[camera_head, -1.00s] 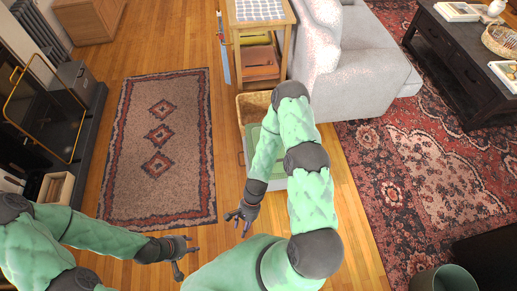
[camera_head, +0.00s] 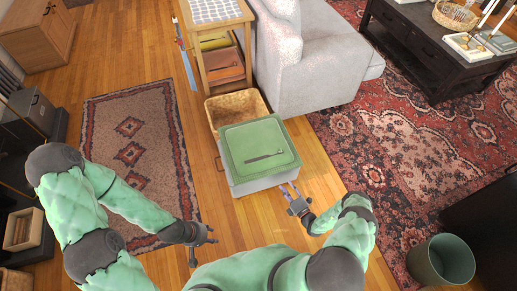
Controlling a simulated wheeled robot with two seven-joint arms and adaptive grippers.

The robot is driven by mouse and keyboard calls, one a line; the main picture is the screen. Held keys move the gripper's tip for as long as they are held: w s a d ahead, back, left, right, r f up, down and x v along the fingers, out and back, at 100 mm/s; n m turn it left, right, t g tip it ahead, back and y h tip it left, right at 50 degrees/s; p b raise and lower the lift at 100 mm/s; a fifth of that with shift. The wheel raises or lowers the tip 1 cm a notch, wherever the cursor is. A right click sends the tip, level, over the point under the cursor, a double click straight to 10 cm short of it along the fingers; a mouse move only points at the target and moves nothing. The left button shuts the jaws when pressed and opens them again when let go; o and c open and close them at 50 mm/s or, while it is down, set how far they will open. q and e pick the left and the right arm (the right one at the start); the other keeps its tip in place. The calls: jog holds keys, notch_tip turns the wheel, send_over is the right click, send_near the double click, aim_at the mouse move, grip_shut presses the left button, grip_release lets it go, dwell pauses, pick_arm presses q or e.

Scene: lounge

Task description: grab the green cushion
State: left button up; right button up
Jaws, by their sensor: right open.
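No separate loose green cushion stands out in the head view. A square, flat green top (camera_head: 243,158) with rounded corners lies on a grey box (camera_head: 268,181); I cannot tell if it is a cushion or a lid. A thin dark bar, perhaps a handle, shows on it. My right gripper (camera_head: 291,187) is open and empty beside the box's front right corner, and I cannot tell whether it touches the box. My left gripper (camera_head: 207,250) looks open and empty, above the floor to the front left of the box.
A wicker basket (camera_head: 216,109) stands right behind the box, with a wooden shelf (camera_head: 248,60) beyond. A grey sofa (camera_head: 320,75) is behind to the right. A green bin (camera_head: 428,265) stands at the lower right. Wood floor is clear around the box's front.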

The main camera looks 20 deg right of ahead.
aim_at(275, 173)
jog(key=b+x, duration=0.1)
jog(key=x, duration=0.3)
jog(key=shift+w+a, duration=0.2)
jog(key=shift+w, duration=0.1)
jog(key=b+x, duration=0.1)
jog(key=x, duration=0.4)
grip_shut()
